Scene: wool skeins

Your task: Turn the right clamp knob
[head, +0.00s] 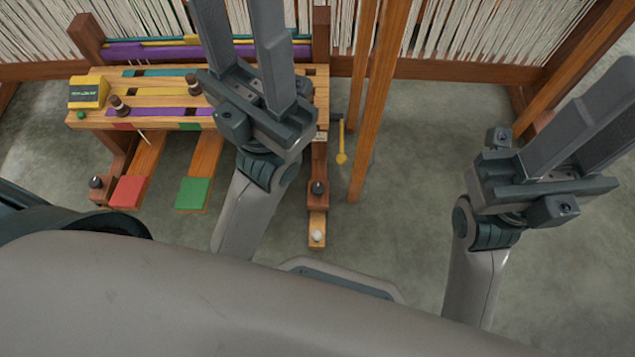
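The right clamp knob (318,188) looks like a small dark knob on the wooden post at the right side of the loom bench (312,100). A similar dark knob (95,183) sits at the bench's left side. My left gripper (238,15) is open, its fingers reaching over the bench toward the back, with nothing seen between them. It is above and left of the right knob, apart from it, and hides part of the bench. My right gripper (626,98) is open and empty over the floor at the far right.
Red (128,192) and green (193,194) pedals project from the bench front. A white ball (317,236) sits on a wooden piece below the right knob. Upright wooden poles (380,100) and a yellow-ended hanging piece (341,157) stand right of it. Floor (420,180) beyond is clear.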

